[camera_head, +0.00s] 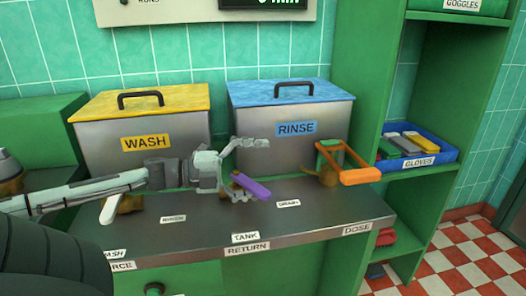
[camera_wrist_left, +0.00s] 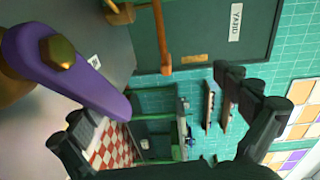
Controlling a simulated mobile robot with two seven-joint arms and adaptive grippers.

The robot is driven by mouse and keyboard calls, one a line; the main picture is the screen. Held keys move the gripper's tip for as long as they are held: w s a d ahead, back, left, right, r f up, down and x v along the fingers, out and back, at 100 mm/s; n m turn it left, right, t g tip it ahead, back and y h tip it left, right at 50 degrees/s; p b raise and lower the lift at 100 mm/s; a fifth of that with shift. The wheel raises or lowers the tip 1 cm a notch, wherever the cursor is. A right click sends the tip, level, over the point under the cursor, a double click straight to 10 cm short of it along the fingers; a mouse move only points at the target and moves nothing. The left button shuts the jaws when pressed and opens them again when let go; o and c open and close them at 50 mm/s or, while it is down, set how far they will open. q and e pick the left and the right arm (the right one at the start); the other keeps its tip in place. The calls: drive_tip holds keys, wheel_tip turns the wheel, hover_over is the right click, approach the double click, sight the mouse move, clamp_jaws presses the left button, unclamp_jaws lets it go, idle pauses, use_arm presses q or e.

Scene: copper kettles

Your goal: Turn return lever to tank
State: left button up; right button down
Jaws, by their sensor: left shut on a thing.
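The return lever (camera_head: 251,186) is a purple handle on a brass pivot, above the RETURN label (camera_head: 247,248) on the counter's front edge. Its free end points toward the front right, between the DRAIN label (camera_head: 288,203) and the TANK label (camera_head: 245,237). In the left wrist view the purple handle (camera_wrist_left: 75,80) runs from its brass bolt at upper left down to one finger. My left gripper (camera_head: 250,170) is at the lever and shut on it, though its fingers look wide apart. My right gripper is not in view.
A WASH tank (camera_head: 180,160) and a RINSE tank (camera_head: 250,115) stand behind. An orange-handled lever (camera_head: 360,175) is to the right, a white-handled lever (camera_head: 109,209) to the left. A blue gloves tray (camera_head: 445,156) sits on the green shelf. The front counter is mostly clear.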

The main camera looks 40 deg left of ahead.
use_arm(q)
drive_tip(key=shift+s+d+r, duration=0.1)
drive_tip(key=shift+d+r, duration=0.15)
drive_tip(key=shift+r, duration=0.55)
drive_tip(key=shift+c, duration=0.2)
drive_tip(key=shift+s+a, duration=0.1)
drive_tip(key=shift+s, duration=0.05)
drive_tip(key=shift+s+a+f, duration=0.1)
drive_tip(key=shift+s+a, duration=0.25)
drive_tip(key=shift+a, duration=0.1)
drive_tip(key=shift+c, duration=0.3)
drive_tip(key=shift+s+a, duration=1.25)
drive_tip(key=shift+a, duration=0.2)
drive_tip(key=shift+s+a+f, duration=0.1)
drive_tip(key=shift+s+a, duration=0.5)
drive_tip(key=shift+a, duration=0.25)
drive_tip(key=shift+c, duration=1.3)
drive_tip(key=shift+s+a, duration=0.5)
drive_tip(key=shift+s, duration=0.05)
drive_tip(key=shift+c, duration=0.4)
drive_tip(key=shift+s+r, duration=0.25)
drive_tip(key=shift+s, duration=0.25)
drive_tip(key=c, duration=0.9)
drive_tip(key=shift+o, duration=0.2)
drive_tip(key=shift+w+f, duration=0.1)
drive_tip(key=shift+f, duration=0.2)
